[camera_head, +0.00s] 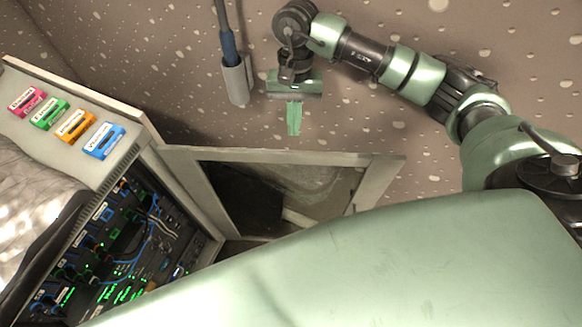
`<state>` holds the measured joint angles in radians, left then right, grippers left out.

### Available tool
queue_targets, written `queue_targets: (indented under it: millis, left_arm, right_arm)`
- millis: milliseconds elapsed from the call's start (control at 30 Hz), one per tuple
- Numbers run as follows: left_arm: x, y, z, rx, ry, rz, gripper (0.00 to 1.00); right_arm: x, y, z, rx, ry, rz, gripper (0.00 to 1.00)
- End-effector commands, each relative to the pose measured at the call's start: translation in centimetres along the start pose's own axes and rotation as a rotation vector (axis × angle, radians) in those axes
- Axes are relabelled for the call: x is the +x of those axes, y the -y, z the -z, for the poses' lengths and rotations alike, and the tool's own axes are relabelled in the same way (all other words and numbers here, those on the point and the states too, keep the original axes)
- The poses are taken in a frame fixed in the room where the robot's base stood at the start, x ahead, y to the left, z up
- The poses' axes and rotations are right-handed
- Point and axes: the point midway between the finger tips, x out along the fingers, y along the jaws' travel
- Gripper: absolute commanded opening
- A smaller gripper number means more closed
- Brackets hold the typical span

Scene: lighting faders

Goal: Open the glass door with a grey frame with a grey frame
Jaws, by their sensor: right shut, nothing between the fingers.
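The glass door with a grey frame (280,156) stands swung out from the side of an equipment rack (120,245). Its dark, see-through pane is inside the frame, and its lower part is hidden behind my own green body. My right gripper (294,125) points down, above and beyond the top edge of the door in the picture. Its fingers are together with nothing between them, and it looks apart from the door. My left gripper is not in view.
The rack's open front shows cables and green lights. Several coloured cassette-like items, including a blue one (104,140), lie on its top. A grey holder with a blue-handled tool (235,75) is on the speckled surface left of my right gripper.

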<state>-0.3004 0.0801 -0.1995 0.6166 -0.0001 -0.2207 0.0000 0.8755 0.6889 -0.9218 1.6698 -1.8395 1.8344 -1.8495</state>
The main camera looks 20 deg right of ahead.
Motion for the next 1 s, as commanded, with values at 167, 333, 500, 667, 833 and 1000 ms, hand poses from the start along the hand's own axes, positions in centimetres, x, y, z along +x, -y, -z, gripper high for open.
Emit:
queue_targets:
  millis: [167, 333, 500, 667, 833, 1000]
  left_arm:
    - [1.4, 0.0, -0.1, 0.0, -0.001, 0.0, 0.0]
    - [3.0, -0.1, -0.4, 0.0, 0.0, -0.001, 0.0]
    - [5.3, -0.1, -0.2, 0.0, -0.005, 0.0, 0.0]
    - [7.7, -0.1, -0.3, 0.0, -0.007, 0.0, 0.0]
    - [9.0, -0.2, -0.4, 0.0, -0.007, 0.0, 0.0]
    - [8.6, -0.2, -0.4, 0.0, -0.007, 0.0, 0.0]
  right_arm:
    - [1.4, 0.0, 0.3, 0.0, 0.0, 0.0, 0.0]
    - [3.0, 0.0, 0.7, 0.0, 0.0, 0.0, 0.0]
    - [5.2, 0.0, 1.3, 0.0, 0.0, 0.0, 0.0]
    - [7.5, 0.0, 1.9, 0.0, 0.0, 0.0, 0.0]
    - [8.8, 0.0, 2.2, 0.0, 0.0, 0.0, 0.0]
    - [9.7, 0.0, 2.1, 0.0, 0.002, 0.0, 0.0]
